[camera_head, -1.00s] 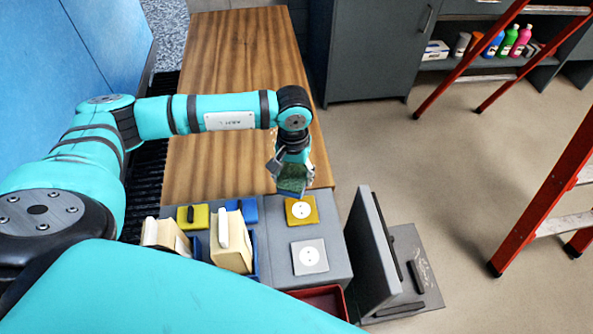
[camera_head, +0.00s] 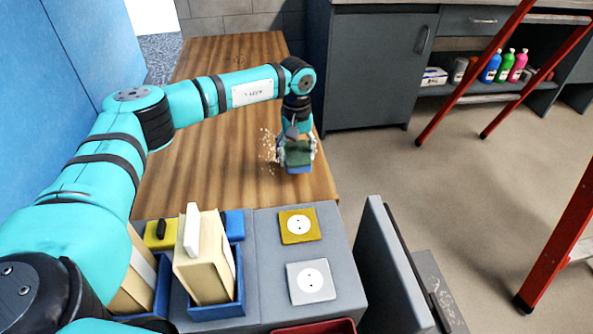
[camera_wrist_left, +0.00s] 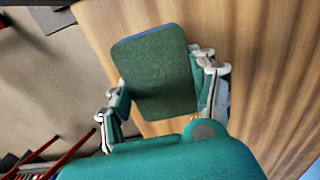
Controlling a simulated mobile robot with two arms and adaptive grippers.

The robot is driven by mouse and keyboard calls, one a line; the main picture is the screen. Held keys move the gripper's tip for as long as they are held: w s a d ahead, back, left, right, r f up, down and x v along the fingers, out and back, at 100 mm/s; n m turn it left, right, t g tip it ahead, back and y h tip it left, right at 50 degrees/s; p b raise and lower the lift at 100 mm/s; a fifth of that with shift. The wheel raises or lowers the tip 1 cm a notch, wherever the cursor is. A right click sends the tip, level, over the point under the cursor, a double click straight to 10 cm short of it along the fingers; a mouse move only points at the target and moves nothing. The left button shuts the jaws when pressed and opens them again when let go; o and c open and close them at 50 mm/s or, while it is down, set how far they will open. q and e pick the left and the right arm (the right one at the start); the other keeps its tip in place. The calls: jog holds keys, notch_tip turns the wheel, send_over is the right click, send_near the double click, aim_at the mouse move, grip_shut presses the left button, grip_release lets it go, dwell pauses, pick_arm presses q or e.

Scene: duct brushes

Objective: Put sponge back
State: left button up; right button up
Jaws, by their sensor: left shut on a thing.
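The sponge (camera_head: 299,169), green with a blue layer, is in my left gripper (camera_head: 298,150) over the front right part of the wooden table. In the left wrist view the sponge (camera_wrist_left: 155,75) shows its dark green face and a thin blue edge. The fingers of my left gripper (camera_wrist_left: 165,92) are shut on two opposite sides of it. I cannot tell whether the sponge touches the table. White specks (camera_head: 268,146) lie on the wood just left of it. My right gripper is not in view.
A grey surface in front of the table (camera_head: 215,110) bears a yellow plate (camera_head: 299,226) and a light grey plate (camera_head: 311,283). Cream-coloured blocks (camera_head: 203,262) stand in blue holders (camera_head: 239,290) to the left. A grey panel (camera_head: 385,265) stands to the right. The table's middle is clear.

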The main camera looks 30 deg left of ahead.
aim_at(297, 152)
pick_arm(q)
jog(key=shift+f+b, duration=0.3)
jog(key=shift+f, duration=2.1)
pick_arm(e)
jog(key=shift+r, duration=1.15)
pick_arm(q)
jog(key=o, duration=1.1)
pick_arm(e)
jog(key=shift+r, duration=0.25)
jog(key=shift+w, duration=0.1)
pick_arm(q)
jog(key=shift+r, duration=0.45)
notch_tip(297, 152, up, 11)
jog(key=shift+r+p, duration=0.1)
jog(key=shift+p, duration=0.65)
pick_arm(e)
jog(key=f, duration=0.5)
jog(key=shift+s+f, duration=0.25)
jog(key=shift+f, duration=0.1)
